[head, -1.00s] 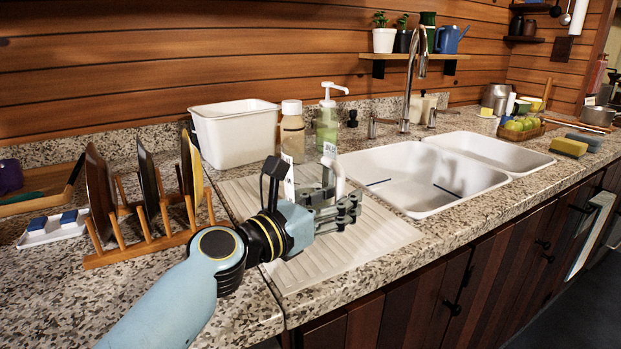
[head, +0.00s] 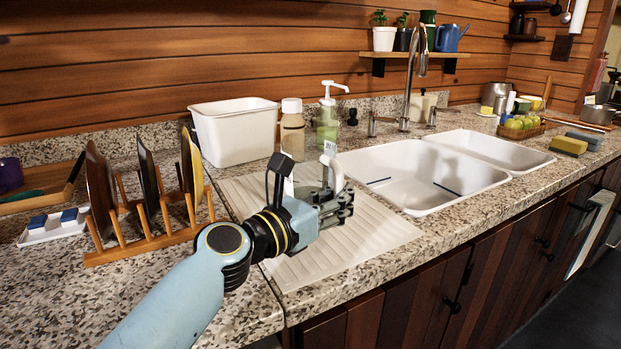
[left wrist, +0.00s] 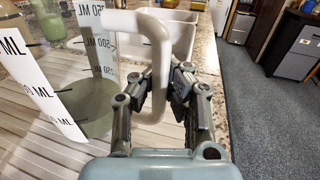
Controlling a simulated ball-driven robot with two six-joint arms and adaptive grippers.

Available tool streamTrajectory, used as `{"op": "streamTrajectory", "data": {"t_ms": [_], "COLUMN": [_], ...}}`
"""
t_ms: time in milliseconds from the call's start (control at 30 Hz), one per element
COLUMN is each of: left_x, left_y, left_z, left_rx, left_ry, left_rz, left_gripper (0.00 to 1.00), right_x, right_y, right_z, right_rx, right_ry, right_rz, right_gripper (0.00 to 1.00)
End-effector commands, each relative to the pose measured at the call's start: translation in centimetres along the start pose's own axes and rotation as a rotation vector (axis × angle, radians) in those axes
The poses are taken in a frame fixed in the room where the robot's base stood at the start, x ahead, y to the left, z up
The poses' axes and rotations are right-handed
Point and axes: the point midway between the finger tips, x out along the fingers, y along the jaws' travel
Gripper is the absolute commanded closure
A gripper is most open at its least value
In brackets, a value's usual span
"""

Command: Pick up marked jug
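The marked jug is see-through, with black ML markings on a white strip and a white loop handle. It stands on the ribbed drainboard (head: 385,233) left of the sink, largely behind my left gripper in the head view. In the left wrist view its handle (left wrist: 160,55) comes down between my fingers, with the scale strip (left wrist: 38,85) at left. My left gripper (head: 340,205) reaches the handle from the near side. In the left wrist view its two pads (left wrist: 160,88) close in on either side of the handle and appear to touch it. My right gripper is out of view.
A white tub (head: 235,135), an amber bottle (head: 291,132) and a soap pump (head: 328,120) stand behind the jug. A wooden plate rack (head: 150,240) is at left. The double sink (head: 430,180) with its faucet (head: 412,85) is at right.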

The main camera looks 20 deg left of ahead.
Motion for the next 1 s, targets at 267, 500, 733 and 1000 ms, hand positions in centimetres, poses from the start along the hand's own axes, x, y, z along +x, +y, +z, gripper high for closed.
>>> {"op": "streamTrajectory", "data": {"t_ms": [267, 500, 733, 1000], "left_x": [0.0, 0.0, 0.0, 0.0], "left_y": [0.0, 0.0, -0.1, -0.1], "left_z": [0.1, 2.9, 7.9, 10.2], "left_rx": [0.002, 0.004, 0.004, 0.003], "left_ry": [-0.002, -0.005, -0.006, -0.003], "left_rz": [0.001, 0.000, 0.000, 0.000], "left_gripper": [1.00, 1.00, 1.00, 1.00], "right_x": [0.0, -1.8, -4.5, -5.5], "right_y": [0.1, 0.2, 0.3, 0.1], "right_z": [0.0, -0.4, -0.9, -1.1], "right_rx": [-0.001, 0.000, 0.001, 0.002], "right_ry": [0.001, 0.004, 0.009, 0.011], "right_rz": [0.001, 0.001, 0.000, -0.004], "right_gripper": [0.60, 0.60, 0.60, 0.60]}}
